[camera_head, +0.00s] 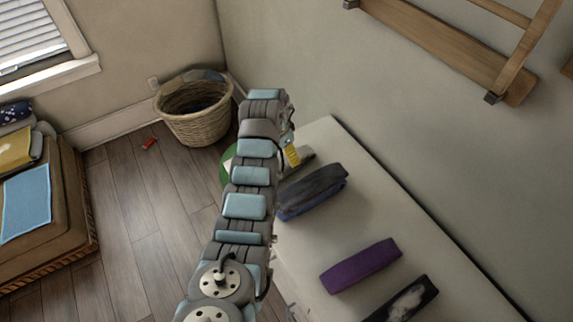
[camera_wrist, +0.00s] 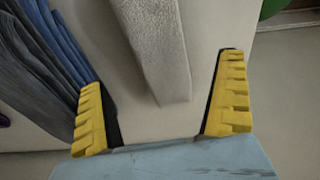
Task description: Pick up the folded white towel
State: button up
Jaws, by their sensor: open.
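The folded white towel (camera_wrist: 158,45) lies on a pale flat top and shows as a long whitish fold in the wrist view. My gripper (camera_wrist: 163,70) is open, with one yellow finger on each side of the towel's near end and clear gaps between. I cannot tell how far above the top the fingertips are. In the head view my arm hides most of this spot. Only a yellow finger of my gripper (camera_head: 292,156) and a greyish piece of the towel (camera_head: 301,166) show there.
A dark blue-grey folded cloth (camera_head: 313,190) lies close to my gripper, also by the left finger in the wrist view (camera_wrist: 50,50). A purple cloth (camera_head: 361,265) and a black patterned one (camera_head: 408,300) lie farther along the white top (camera_head: 400,215). A wicker basket (camera_head: 195,125) stands behind.

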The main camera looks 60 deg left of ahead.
aim_at(286, 160)
jog(key=shift+a+f, duration=0.1)
jog(key=shift+f, duration=0.55)
jog(key=shift+w+f+b, duration=0.15)
jog(key=shift+w+f, duration=0.1)
jog(key=shift+f, duration=1)
jog(key=shift+w+f+b, duration=0.15)
jog(key=shift+w+f, duration=0.1)
jog(key=shift+f, duration=0.95)
jog(key=c, duration=1.3)
